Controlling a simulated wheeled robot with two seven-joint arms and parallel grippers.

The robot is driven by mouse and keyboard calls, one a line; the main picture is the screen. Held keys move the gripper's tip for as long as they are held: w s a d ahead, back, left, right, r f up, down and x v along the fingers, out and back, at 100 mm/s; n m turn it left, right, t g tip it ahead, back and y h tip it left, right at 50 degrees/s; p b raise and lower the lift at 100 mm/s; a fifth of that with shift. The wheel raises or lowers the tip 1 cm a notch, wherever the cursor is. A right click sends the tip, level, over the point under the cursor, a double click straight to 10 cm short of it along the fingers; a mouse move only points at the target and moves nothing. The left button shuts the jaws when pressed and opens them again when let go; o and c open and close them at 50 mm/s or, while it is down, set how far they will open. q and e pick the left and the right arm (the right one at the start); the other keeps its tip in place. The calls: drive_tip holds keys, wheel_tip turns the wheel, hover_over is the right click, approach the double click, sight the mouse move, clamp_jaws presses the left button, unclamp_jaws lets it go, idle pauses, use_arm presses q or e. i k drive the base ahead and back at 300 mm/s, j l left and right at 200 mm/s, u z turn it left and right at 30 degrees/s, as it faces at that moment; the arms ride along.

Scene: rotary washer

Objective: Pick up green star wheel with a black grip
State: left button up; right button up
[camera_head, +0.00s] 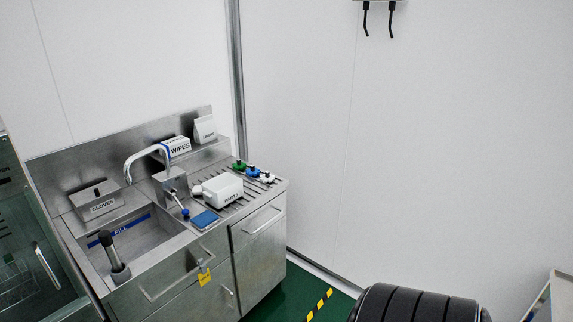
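A green star wheel (239,165) with a dark grip on top sits at the back of the ribbed drainboard, right of the sink. It is small in the head view, so its shape is hard to make out. A blue wheel (253,171) and a white wheel (267,177), also with dark tops, stand in a row to its right. Neither of my grippers is in the head view.
A white parts box (223,190) and a blue sponge-like block (205,220) lie in front of the wheels. The faucet (143,155) rises over the sink (135,245). A wipes box (177,147) stands behind.

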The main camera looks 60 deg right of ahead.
sight(239, 165)
drive_tip(key=z, duration=1.5)
drive_tip(key=i+l, duration=0.2)
drive_tip(key=i, duration=0.15)
drive_tip(key=i+l+z, duration=0.1)
drive_tip(key=i+l, duration=0.1)
drive_tip(key=i, duration=0.1)
